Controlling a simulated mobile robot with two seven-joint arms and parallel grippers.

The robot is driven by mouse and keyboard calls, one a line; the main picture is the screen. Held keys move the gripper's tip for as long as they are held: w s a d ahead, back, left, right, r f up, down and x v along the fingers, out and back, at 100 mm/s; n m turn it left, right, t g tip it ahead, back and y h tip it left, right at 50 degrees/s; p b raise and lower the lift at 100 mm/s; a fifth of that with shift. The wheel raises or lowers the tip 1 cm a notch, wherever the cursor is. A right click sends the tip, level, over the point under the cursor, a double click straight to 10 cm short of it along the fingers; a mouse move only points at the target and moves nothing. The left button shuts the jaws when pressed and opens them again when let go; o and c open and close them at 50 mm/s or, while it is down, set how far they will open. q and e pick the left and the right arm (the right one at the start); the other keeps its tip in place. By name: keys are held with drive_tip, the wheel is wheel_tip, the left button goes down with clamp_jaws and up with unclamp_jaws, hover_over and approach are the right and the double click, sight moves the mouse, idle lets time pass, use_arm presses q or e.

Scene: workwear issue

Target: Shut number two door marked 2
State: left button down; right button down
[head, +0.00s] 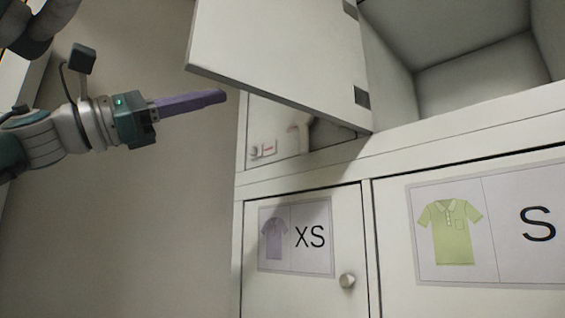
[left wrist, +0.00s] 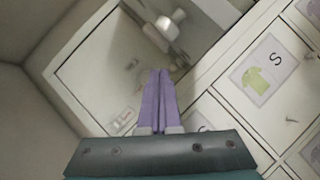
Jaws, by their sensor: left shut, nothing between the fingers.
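An open white door (head: 275,50) swings out from the upper row of the cabinet in the head view, with two dark hinges along its right edge. No number 2 can be read on the face that shows. In the left wrist view the shut fingers (left wrist: 158,75) point towards a pale panel (left wrist: 100,65), which I cannot surely identify as the same door. My right gripper is not in view.
An empty open compartment (head: 480,75) lies right of the hinges. Below are shut doors labelled XS (head: 296,238), with a round knob (head: 347,281), and S (head: 490,225). A small plate with a red mark (head: 268,148) shows beneath the open door. Bare wall (head: 150,230) lies left of the cabinet.

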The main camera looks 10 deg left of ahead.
use_arm(q)
drive_tip(key=s+a+m+g+y+b, duration=0.2)
drive_tip(key=s+a+m+g+y, duration=0.15)
drive_tip(key=a+m, duration=0.4)
drive_tip(key=w+d+m+p, duration=0.1)
drive_tip(key=w+d+p, duration=0.1)
drive_tip(key=d+p, duration=0.7)
drive_tip(key=d, duration=0.3)
drive_tip(key=shift+d+m+t+y, duration=0.1)
drive_tip(key=shift+m+t+y, duration=0.15)
